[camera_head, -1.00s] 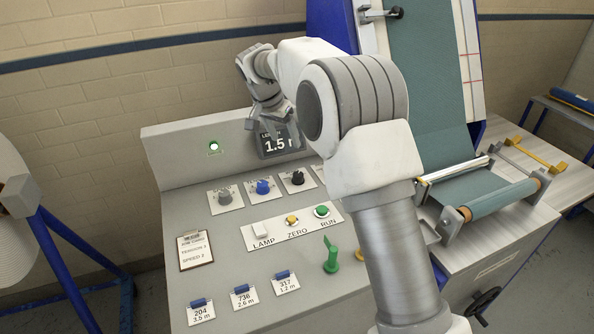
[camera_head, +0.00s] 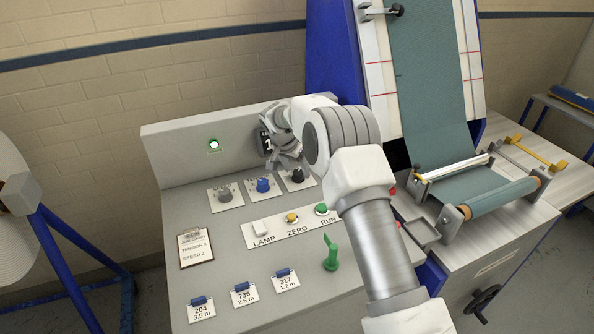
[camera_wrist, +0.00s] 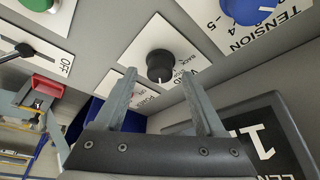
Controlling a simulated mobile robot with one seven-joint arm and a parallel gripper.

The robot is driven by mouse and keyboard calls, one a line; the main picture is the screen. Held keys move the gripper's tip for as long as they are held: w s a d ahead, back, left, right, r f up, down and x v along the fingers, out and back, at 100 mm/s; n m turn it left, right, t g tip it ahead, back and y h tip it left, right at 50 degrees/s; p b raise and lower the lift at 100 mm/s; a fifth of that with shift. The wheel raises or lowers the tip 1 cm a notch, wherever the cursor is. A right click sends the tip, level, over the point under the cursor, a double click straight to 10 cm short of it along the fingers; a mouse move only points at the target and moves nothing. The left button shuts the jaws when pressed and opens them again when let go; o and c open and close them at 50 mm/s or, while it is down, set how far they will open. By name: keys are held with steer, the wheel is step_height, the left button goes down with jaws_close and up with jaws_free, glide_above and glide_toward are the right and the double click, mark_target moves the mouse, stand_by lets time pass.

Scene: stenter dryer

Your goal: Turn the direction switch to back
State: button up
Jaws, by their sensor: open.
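The direction switch is a black round knob (camera_head: 298,176) on a white plate, at the right of a row of knobs on the grey console. In the wrist view the knob (camera_wrist: 160,65) lies between and beyond my fingertips. Its plate carries the word BACK and other lettering that I cannot fully read. A pale pointer mark shows on the knob's lower edge. My gripper (camera_wrist: 160,76) is open and empty, with one finger to each side of the knob in the picture. I cannot tell any contact. In the head view my gripper (camera_head: 288,158) is just above the knob.
The blue tension knob (camera_head: 263,185) and a grey knob (camera_head: 225,195) stand to the left. A dark display (camera_wrist: 262,135) is close beside my gripper. The lamp, zero and run buttons (camera_head: 292,218) and a green lever (camera_head: 331,254) are nearer the front.

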steer(key=shift+w+d+f, duration=0.2)
steer(key=shift+w+f, duration=0.05)
steer(key=shift+f, duration=0.4)
jaws_close()
